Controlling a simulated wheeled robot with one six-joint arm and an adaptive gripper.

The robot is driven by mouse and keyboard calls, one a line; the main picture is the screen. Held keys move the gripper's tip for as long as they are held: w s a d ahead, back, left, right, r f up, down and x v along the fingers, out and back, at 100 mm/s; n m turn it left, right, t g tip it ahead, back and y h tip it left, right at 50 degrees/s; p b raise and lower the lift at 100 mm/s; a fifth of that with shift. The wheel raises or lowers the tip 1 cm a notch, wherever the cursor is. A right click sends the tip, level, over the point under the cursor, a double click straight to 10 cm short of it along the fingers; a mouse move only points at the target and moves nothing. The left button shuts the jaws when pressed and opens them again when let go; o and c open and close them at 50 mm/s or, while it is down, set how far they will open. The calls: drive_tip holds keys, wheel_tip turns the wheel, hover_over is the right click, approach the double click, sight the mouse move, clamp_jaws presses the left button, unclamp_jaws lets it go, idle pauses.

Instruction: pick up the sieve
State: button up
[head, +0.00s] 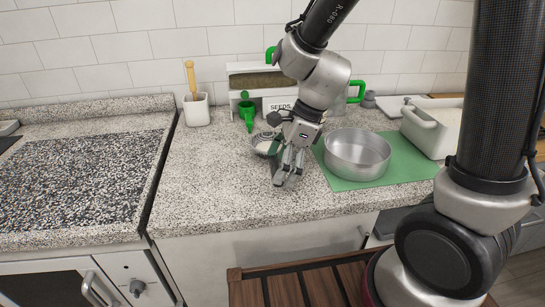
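The sieve (260,145) seems to be the small round metal-rimmed thing on the speckled counter, just left of my gripper. My gripper partly hides it, and a bit of green shows beside the fingers. My gripper (286,176) points down, low over the counter at the right side of the sieve. Its fingers look close together, but I cannot tell whether they are shut on the sieve's handle or only beside it.
A metal pan (357,160) stands on a green mat (402,172) to the right. Behind are a seeds box (240,80), a green scoop (247,112) and a white cup (196,112). A white bin (425,132) stands far right. The counter's front left is clear.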

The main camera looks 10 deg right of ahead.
drive_tip(key=shift+s, duration=0.15)
drive_tip(key=c, duration=0.5)
drive_tip(key=shift+r, duration=0.15)
drive_tip(key=shift+c, duration=0.2)
wheel_tip(320, 180, up, 10)
drive_tip(key=shift+f, duration=0.15)
drive_tip(key=shift+c, duration=0.8)
drive_tip(key=s+d+r, duration=0.1)
drive_tip(key=s+d, duration=0.3)
drive_tip(key=d, duration=0.7)
drive_tip(key=s+d+r, duration=0.2)
drive_tip(key=s+d, duration=0.2)
drive_tip(key=d, duration=0.8)
drive_tip(key=shift+s+r, duration=0.25)
drive_tip(key=shift+r, duration=0.05)
idle(0.3)
